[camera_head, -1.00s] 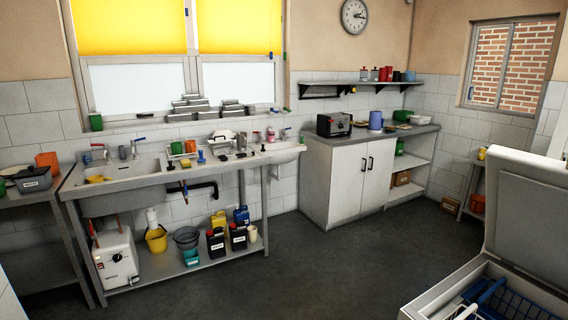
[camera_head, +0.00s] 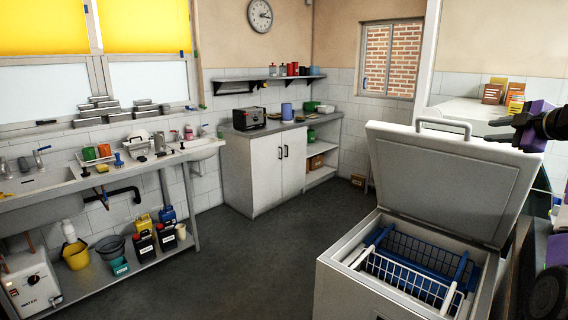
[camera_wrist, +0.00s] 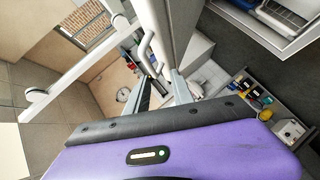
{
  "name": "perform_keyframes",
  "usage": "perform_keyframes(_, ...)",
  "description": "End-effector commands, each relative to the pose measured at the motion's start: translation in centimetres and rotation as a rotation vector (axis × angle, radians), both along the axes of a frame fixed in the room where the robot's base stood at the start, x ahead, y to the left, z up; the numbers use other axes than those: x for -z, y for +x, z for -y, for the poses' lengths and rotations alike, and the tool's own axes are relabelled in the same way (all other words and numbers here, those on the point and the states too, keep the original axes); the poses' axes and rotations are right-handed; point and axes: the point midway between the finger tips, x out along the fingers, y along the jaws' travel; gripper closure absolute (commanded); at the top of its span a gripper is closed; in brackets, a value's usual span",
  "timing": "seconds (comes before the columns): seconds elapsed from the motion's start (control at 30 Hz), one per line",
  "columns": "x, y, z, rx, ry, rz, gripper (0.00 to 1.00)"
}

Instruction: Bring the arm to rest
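My gripper (camera_head: 500,129) shows at the right edge of the head view, dark and side-on, behind the upper right part of the raised freezer lid in the picture. The purple parts beside it are my own arm. In the wrist view my gripper (camera_wrist: 161,91) shows two grey fingers beyond my purple wrist housing, with a gap between them. It looks open and I see nothing held. The rest of my arm is mostly cut off by the frame edge.
A chest freezer (camera_head: 335,283) stands open at front right, its lid (camera_head: 445,185) raised and blue and white baskets (camera_head: 405,268) inside. A counter with boxes (camera_head: 492,91) is behind. The middle floor (camera_head: 250,260) is clear.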

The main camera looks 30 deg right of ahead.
Motion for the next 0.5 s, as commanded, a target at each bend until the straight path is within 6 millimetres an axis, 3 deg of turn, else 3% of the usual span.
perform_keyframes(0.17,-1.0,0.1,0.8,0.058,0.053,0.071,0.71)
perform_keyframes(0.4,-5.2,-1.1,2.5,0.187,0.100,0.249,0.71)
perform_keyframes(0.5,-6.1,-2.0,3.1,0.250,0.126,0.340,0.71)
